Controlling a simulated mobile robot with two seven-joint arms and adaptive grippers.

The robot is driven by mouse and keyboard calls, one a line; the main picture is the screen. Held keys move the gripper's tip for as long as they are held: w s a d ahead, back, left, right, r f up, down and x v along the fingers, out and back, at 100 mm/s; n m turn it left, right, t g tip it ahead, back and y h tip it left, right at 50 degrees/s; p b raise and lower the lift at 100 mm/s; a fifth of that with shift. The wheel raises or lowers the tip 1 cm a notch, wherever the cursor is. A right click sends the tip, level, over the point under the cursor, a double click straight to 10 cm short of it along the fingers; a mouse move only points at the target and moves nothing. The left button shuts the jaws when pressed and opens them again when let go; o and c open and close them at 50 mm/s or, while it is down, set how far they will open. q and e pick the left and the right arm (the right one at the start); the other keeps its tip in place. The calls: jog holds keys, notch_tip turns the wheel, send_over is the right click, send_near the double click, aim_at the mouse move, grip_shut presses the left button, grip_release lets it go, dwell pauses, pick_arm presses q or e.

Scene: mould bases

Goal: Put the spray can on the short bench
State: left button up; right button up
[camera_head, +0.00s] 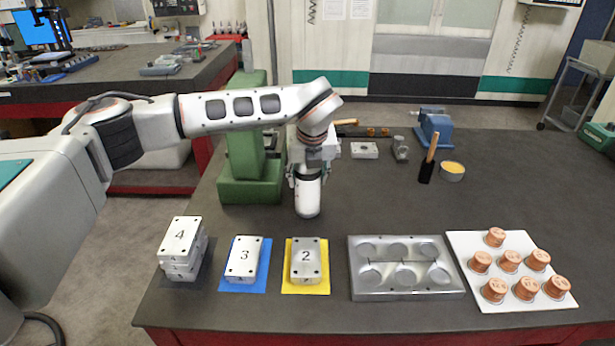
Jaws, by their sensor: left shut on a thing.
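My left gripper (307,172) is shut on the spray can (307,198), a white cylinder that hangs upright below it. The can is over the near dark-topped bench (400,215), behind the numbered blocks; I cannot tell whether its base touches the top. A second dark-topped bench (205,72) with red sides stands at the back left. Which of the two is the short bench is not marked. My right gripper is not in view.
Plates marked 4 (181,240), 3 (243,258) and 2 (306,260) line the front edge, beside a metal mould (405,283) and a white board (480,295) with copper pieces. A green machine (248,160) stands left of the can. A blue vise (435,130) is behind.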

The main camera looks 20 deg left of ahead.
pick_arm(q)
jog(key=shift+f, duration=0.1)
jog(key=o, duration=1.4)
jog(key=shift+f, duration=0.1)
jog(key=shift+r, duration=0.3)
jog(key=shift+b+v, duration=0.9)
jog(key=shift+v, duration=5.05)
